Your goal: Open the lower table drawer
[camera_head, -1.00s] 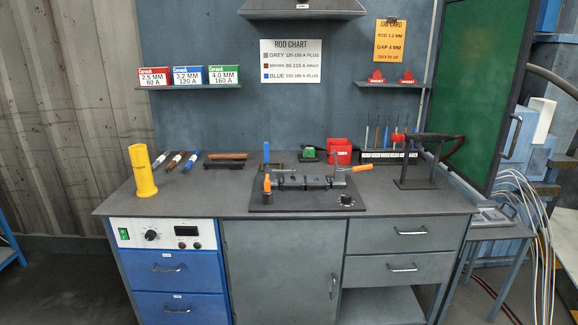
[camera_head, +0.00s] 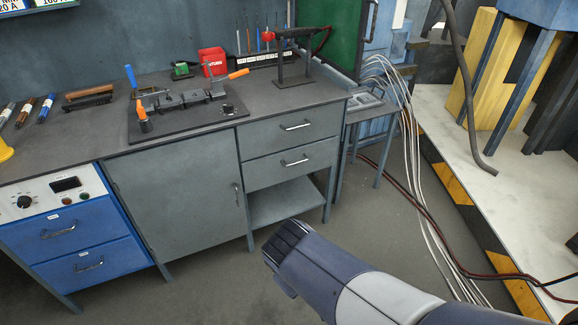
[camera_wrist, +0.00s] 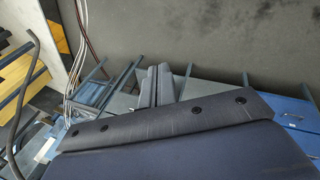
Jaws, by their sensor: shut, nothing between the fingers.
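The grey workbench (camera_head: 215,130) has two grey drawers at its right side. The lower drawer (camera_head: 270,170) is closed, with a silver bar handle (camera_head: 295,162) on its front. The upper drawer (camera_head: 270,137) above it is also closed. My gripper (camera_head: 286,240) is in front of and below the drawers in the head view, apart from the handle. Its two dark fingers are together in the wrist view (camera_wrist: 157,86), with nothing between them.
An open shelf (camera_head: 285,206) lies under the drawers. A cupboard door (camera_head: 175,200) and blue drawers (camera_head: 85,230) are to the left. Cables (camera_head: 408,150) hang by a small side table (camera_head: 365,108) at right. The floor before the bench is clear.

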